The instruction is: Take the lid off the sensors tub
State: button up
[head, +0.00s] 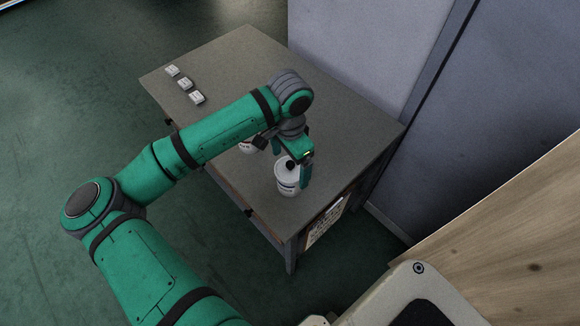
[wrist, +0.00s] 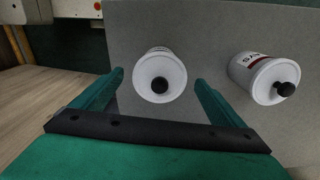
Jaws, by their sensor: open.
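A white tub (head: 287,186) with a white lid and black knob stands upright near the table's front corner. It also shows in the wrist view (wrist: 175,55), its lid and knob between my fingers. A second white tub (wrist: 247,62) with a red band and a black-knobbed lid stands to its right in that view. In the head view this second tub (head: 246,147) is mostly hidden behind my arm. I cannot read which label says sensors. My gripper (head: 291,163) is open and empty, pointing down over the first tub, its fingers on either side of the lid and apart from it.
Both tubs stand on a grey table (head: 225,62). Three small white blocks (head: 184,83) lie in a row at its far left. A grey wall panel (head: 360,50) rises behind the table. A wooden surface (head: 510,235) is at the right.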

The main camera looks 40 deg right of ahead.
jog(key=c, duration=1.1)
